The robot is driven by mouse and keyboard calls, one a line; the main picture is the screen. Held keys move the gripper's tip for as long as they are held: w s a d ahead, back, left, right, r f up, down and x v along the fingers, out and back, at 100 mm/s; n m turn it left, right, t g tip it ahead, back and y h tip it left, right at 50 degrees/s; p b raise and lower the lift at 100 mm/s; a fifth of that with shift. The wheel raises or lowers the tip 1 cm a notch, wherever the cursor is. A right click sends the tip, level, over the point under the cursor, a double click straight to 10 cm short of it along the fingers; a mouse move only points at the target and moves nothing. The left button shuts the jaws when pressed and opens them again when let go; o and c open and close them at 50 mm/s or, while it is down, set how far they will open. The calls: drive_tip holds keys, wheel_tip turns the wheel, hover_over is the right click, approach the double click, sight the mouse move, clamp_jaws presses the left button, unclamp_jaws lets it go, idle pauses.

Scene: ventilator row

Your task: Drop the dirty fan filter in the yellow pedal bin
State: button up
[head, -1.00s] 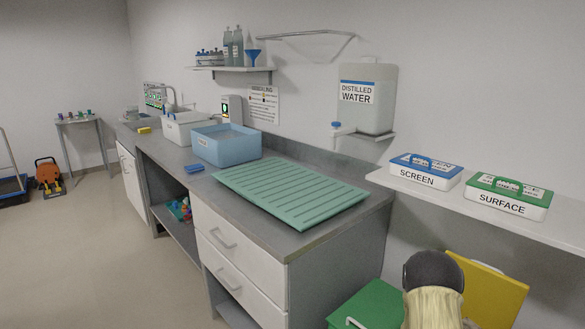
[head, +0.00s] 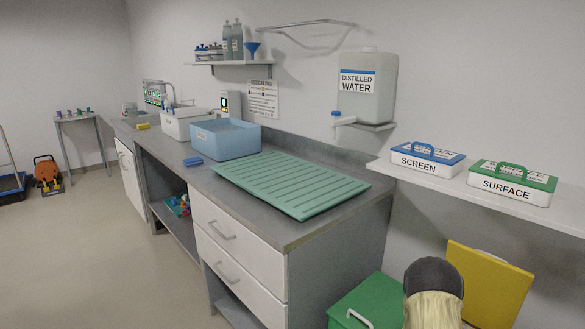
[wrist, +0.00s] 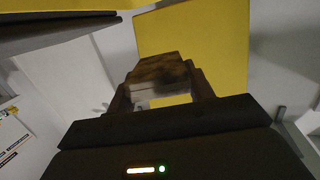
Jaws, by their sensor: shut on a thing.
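The yellow pedal bin shows its raised yellow lid (head: 492,285) at the lower right of the head view; its body is mostly out of frame. In the wrist view a yellow panel of it (wrist: 190,40) fills the space beyond my fingers. My gripper (wrist: 160,80) is shut on the dirty fan filter (wrist: 158,68), a small brown, stained piece between the fingertips. The filter appears in front of the yellow panel; I cannot tell how high above the bin it is. My arm hides the gripper in the head view.
A green bin (head: 362,302) stands left of the yellow one. Above is a wall shelf (head: 480,192) with the SCREEN box (head: 425,163) and SURFACE box (head: 508,190). The counter at left holds a green drainer mat (head: 290,183) and blue tub (head: 225,140).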

drive_tip(key=o, duration=1)
drive_tip(key=shift+o, duration=0.2)
drive_tip(key=p+v, duration=0.1)
drive_tip(key=v, duration=1.6)
drive_tip(key=shift+s, duration=0.15)
drive_tip(key=shift+a, duration=0.15)
